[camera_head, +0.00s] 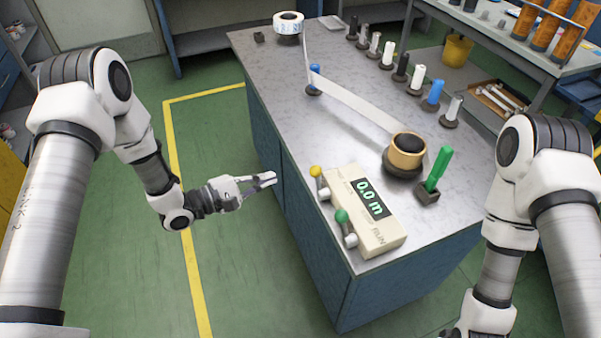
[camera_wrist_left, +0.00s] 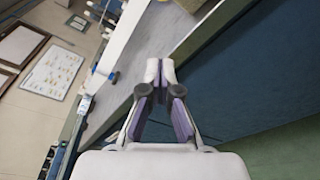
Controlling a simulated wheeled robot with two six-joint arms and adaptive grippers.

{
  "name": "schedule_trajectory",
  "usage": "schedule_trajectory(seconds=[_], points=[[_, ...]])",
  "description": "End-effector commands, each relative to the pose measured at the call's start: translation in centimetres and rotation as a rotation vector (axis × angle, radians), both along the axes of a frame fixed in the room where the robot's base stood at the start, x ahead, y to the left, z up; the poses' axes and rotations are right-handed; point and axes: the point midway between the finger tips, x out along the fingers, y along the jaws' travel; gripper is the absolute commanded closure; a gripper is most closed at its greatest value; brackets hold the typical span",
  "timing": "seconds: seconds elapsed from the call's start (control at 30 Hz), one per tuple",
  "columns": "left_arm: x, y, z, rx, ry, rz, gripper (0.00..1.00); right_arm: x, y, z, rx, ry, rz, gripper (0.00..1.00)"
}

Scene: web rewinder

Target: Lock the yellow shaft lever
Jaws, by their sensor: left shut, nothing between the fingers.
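The yellow shaft lever (camera_head: 316,171) is a short lever with a round yellow knob on the left side of the beige control box, near the bench's left edge. A similar green-knobbed lever (camera_head: 341,215) sits in front of it on the same box. My left gripper (camera_head: 268,179) is left of the bench, apart from the yellow lever, pointing toward the bench side. It is shut and empty; its fingertips meet in the left wrist view (camera_wrist_left: 160,68). The yellow lever does not show clearly in the wrist view. My right gripper is out of view; only the right arm shows.
The beige control box (camera_head: 362,212) reads 0.0 m. A white web runs across the bench (camera_head: 290,130) from a white roll (camera_head: 288,23) to a brown core (camera_head: 407,150). A green handle (camera_head: 438,166) stands right of the box. The floor left of the bench is free.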

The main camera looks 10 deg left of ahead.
Motion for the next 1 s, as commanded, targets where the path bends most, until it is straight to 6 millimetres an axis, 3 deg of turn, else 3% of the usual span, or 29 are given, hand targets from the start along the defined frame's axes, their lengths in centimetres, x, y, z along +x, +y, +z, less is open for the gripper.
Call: schedule_trajectory(seconds=[0.17, 0.57, 0.73, 1.0], points=[[1.0, -1.4, -0.1, 0.002, 0.0, -0.003, 1.0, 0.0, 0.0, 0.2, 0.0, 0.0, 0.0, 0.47], [6.2, -8.0, -0.9, 0.002, -0.001, -0.004, 1.0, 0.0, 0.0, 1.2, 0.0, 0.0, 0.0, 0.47], [3.8, -8.6, 0.9, 0.0, 0.003, -0.001, 1.0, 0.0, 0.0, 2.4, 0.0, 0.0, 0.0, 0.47], [3.0, -8.9, 1.2, 0.001, 0.001, 0.0, 1.0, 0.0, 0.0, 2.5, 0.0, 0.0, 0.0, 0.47]])
